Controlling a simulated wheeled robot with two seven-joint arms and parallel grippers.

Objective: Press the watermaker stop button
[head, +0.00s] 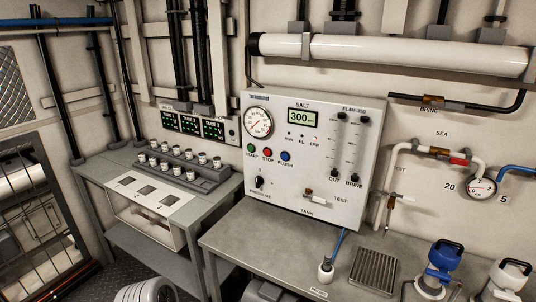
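The watermaker panel (322,195) is a light grey box on the wall at the back of the bench. Its stop button (267,153) is red and round, with STOP lettered below it. It sits between the green start button (251,148) and the blue flush button (285,156). A small display (302,117) above reads about 300, and a round gauge (258,122) sits at the upper left. Nothing covers the buttons. Neither of my grippers is in view.
A side table (121,180) at left carries a rack of small cups (205,182). Space before the buttons is clear.

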